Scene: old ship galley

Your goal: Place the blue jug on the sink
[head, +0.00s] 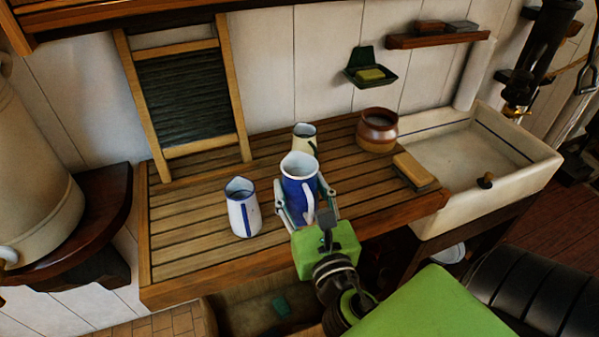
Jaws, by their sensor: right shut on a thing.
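The blue jug (299,188), with a white inside and a white handle, stands upright at the middle of the slatted wooden counter. My right gripper (307,200) is shut on it, one finger on each side of its body. I cannot tell whether the jug touches the slats or is just above them. The sink (455,158), a cream basin with a dark line along its inner wall, is to the right of the counter. The jug and right gripper are left of the sink. My left gripper is not in view.
On the counter (185,235) stand a white jug with blue trim (243,208), a cream jug (304,140) behind the blue one, a brown pot (377,130) and a brush-like block (414,171) near the sink.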

